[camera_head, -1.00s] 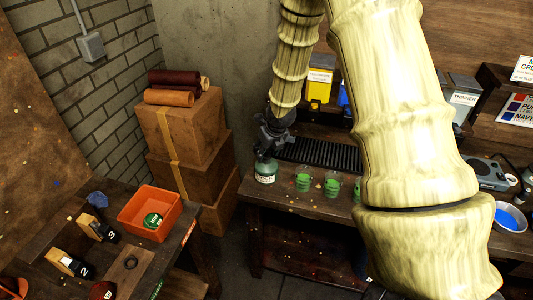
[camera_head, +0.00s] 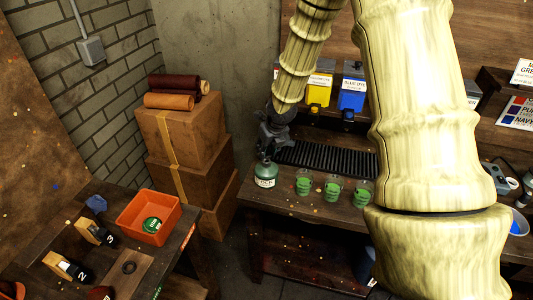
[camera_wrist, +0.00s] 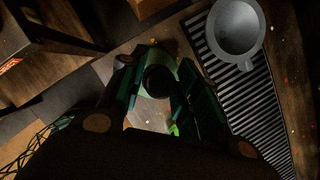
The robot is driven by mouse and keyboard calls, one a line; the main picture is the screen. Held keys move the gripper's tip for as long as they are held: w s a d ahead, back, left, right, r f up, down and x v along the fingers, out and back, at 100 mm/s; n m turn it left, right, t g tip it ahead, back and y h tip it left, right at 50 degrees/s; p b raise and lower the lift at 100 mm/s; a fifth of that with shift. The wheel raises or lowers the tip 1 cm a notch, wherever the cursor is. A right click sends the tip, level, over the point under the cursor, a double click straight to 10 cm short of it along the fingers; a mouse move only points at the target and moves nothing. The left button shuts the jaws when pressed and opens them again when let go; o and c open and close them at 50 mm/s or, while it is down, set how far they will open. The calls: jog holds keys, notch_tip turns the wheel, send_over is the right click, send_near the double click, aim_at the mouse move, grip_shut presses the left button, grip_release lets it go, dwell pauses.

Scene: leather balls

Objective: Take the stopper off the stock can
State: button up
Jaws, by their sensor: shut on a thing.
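The green stock can (camera_head: 266,176) with a pale label stands upright at the left end of the workbench. My gripper (camera_head: 266,157) is directly above it, pointing down. In the wrist view, a dark round stopper (camera_wrist: 158,80) sits between the fingers of my gripper (camera_wrist: 156,88), which are shut on it. Part of the pale green can (camera_wrist: 154,56) shows behind the stopper. I cannot tell whether the stopper touches the can's neck or is clear of it.
Several cups with green contents (camera_head: 332,188) stand right of the can, before a black ribbed rack (camera_head: 325,158). Yellow (camera_head: 318,92) and blue (camera_head: 351,97) dye containers stand behind. An orange bin (camera_head: 132,222) is on the left table. A grey round vessel (camera_wrist: 238,30) is near in the wrist view.

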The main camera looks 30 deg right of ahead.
jog(key=shift+s+r, duration=0.15)
jog(key=shift+r, duration=0.3)
jog(key=s+a+r+b, duration=0.1)
jog(key=s+b, duration=0.5)
jog(key=s, duration=0.9)
jog(key=shift+s+a+r, duration=0.3)
jog(key=shift+s, duration=0.05)
jog(key=shift+w, duration=0.1)
